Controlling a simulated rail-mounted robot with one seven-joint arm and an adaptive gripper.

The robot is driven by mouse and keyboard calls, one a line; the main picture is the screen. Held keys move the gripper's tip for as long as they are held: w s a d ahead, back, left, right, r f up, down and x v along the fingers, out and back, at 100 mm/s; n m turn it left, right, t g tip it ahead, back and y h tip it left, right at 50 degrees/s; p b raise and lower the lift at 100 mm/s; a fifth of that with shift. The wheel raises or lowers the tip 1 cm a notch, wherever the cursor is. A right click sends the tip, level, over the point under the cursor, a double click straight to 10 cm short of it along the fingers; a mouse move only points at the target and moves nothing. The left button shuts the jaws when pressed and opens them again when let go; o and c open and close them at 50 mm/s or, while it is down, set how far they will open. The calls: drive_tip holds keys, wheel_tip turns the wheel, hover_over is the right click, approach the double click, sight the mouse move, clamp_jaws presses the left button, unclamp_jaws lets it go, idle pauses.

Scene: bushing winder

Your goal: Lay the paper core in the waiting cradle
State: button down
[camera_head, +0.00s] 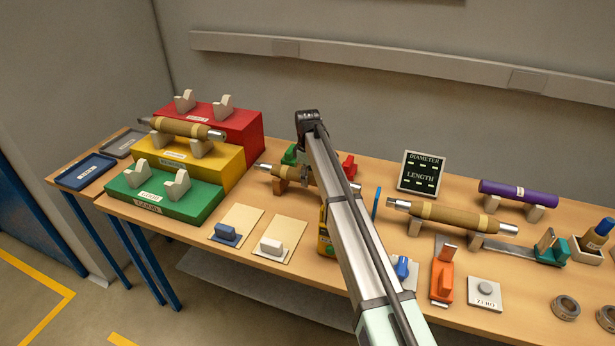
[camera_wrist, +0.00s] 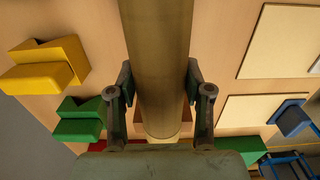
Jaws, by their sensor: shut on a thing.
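A brown paper core with pale bands and silver ends (camera_head: 280,170) lies level at mid-table, partly hidden behind my arm. In the wrist view a brown core (camera_wrist: 158,50) runs between the two fingers of my gripper (camera_wrist: 160,80), which is shut on it. The fingers are hidden in the head view. A tan support block (camera_wrist: 180,122) shows under the core; I cannot tell whether they touch. A second brown core (camera_head: 187,128) lies in the cradle on the yellow step (camera_head: 215,160). The cradles on the green step (camera_head: 160,200) and red step (camera_head: 240,125) are empty.
A third brown core (camera_head: 450,217) rests on tan supports at right, with a purple roll (camera_head: 517,192) behind it. The diameter and length display (camera_head: 421,173) stands at the back. Cards with a blue block (camera_head: 225,232) and a white block (camera_head: 271,246) lie in front.

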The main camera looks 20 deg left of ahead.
drive_tip(key=shift+c, duration=2)
unclamp_jaws()
drive_tip(key=shift+f, duration=0.1)
wheel_tip(320, 180, up, 12)
